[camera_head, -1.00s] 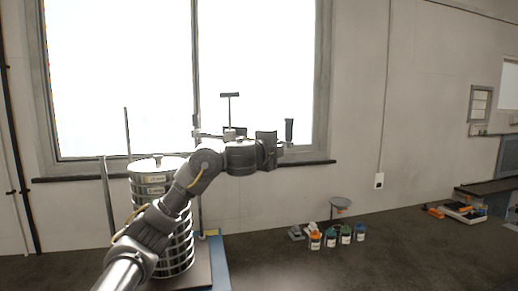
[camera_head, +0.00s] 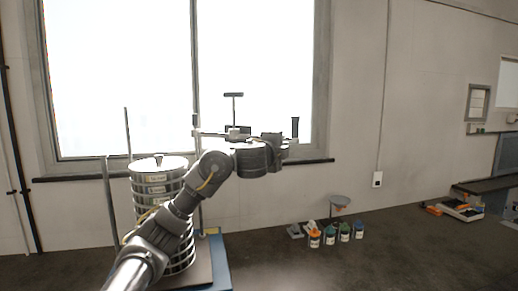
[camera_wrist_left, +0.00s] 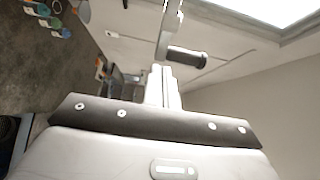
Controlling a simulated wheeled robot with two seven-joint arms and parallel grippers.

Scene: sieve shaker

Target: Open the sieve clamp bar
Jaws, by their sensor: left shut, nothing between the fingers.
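The sieve stack (camera_head: 146,188) stands at left on the shaker base, partly hidden behind my left arm. The clamp bar (camera_head: 208,133) reaches right from the rear post, swung out away from the top of the stack. It carries a T-shaped screw (camera_head: 233,112) and an upright dark handle (camera_head: 295,128) at its right end. My left gripper (camera_head: 284,146) is beside the bar's handle end. In the left wrist view the pale fingers (camera_wrist_left: 161,76) are shut and empty, with the dark handle (camera_wrist_left: 188,57) just beyond their tips. Whether they touch it cannot be told.
Several small capped jars (camera_head: 330,237) stand on the dark bench, with a pan on a small scale-like stand (camera_head: 339,202) behind them. A blue-edged board (camera_head: 220,262) lies under the shaker. A window and wall are behind. The bench middle right is clear.

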